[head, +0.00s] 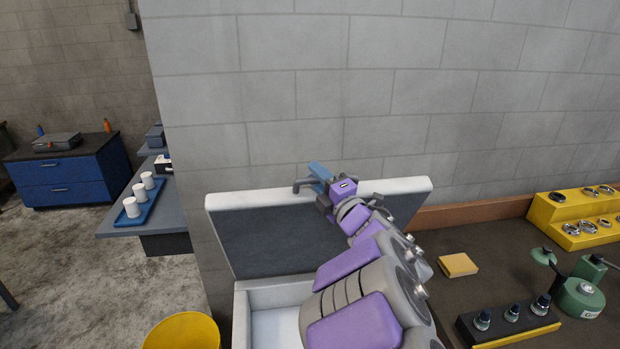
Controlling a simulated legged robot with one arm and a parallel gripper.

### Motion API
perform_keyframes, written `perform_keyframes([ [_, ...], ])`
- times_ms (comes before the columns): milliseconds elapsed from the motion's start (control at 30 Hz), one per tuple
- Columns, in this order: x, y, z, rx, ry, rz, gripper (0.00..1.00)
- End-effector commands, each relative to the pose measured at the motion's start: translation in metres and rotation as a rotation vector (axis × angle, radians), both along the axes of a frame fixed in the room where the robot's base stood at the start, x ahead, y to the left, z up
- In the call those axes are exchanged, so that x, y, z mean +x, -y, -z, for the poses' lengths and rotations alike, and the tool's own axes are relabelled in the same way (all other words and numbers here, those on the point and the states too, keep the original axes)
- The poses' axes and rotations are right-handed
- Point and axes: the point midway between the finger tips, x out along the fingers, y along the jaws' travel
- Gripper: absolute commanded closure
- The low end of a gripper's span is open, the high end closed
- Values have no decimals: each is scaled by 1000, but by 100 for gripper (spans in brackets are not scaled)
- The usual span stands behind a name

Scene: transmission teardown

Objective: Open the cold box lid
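The cold box (240,318) is a white open-topped box at the bottom centre of the head view, with a pale interior. Its lid (265,235) stands raised and tilted back near the block wall, with a dark grey inner face and a white rim. A blue piece (320,171), which looks like a handle, shows at the lid's top edge. My gripper (312,184) is at this top edge, beside the blue piece. My arm hides part of the lid and box. I cannot tell whether the fingers are closed on the blue piece.
A yellow bin (183,331) stands left of the box. The dark bench to the right bears a yellow block (458,265), a tray of small parts (510,325), a green device (580,297) and a yellow stepped rack (560,212). A grey table (178,215) is at left.

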Motion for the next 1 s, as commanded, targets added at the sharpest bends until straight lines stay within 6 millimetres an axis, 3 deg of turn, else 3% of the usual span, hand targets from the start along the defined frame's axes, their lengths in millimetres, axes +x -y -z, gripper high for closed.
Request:
perform_keyframes([
  [400,-1,-7,0,-5,1,0,73],
  [1000,-3,-1,4,-4,-1,3,73],
])
